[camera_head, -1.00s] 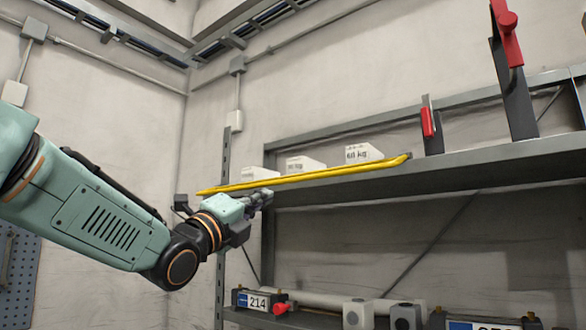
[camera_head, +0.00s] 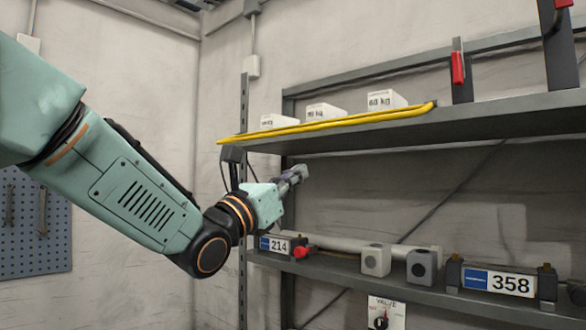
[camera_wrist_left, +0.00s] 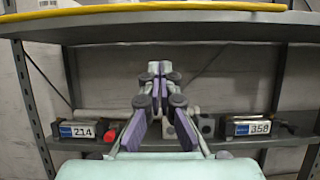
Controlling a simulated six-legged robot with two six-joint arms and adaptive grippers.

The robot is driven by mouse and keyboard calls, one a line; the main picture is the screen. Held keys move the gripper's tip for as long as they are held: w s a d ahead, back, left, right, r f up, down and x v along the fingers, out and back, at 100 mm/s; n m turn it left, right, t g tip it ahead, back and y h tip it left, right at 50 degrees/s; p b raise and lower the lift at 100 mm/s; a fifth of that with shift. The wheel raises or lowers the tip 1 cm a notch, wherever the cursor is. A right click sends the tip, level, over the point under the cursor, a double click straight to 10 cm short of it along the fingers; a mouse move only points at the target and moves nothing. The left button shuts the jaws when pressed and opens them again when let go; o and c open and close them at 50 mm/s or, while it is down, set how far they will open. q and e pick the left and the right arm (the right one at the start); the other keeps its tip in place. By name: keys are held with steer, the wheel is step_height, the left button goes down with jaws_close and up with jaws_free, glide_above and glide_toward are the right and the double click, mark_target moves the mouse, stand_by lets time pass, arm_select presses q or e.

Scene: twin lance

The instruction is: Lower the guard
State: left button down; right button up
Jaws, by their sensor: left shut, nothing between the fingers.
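The guard, a long yellow bar (camera_head: 330,125), runs along the front edge of the upper shelf in the head view, nearly parallel to that edge. Its yellow length also crosses the top of the left wrist view (camera_wrist_left: 140,9). My left gripper (camera_head: 300,174) is shut and empty, below the bar and below the upper shelf, apart from both. In the left wrist view the left gripper's fingers (camera_wrist_left: 160,70) meet at their tips and point into the space between the two shelves. My right gripper is not in view.
The upper shelf (camera_head: 500,118) carries white weight-marked blocks (camera_head: 385,99) and a red-handled upright (camera_head: 459,70). The lower shelf (camera_head: 400,290) holds units labelled 214 (camera_head: 278,245) and 358 (camera_head: 500,281), and grey blocks (camera_head: 376,260). A grey post (camera_head: 243,190) stands at the left.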

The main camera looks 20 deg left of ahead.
arm_select(q)
steer(key=w+d+r+p, duration=0.2)
steer(key=w+r+p, duration=0.3)
steer(key=r, duration=0.1)
steer(key=shift+w+d+r, duration=0.15)
steer(key=shift+w+r, duration=0.2)
steer(key=shift+w, duration=0.05)
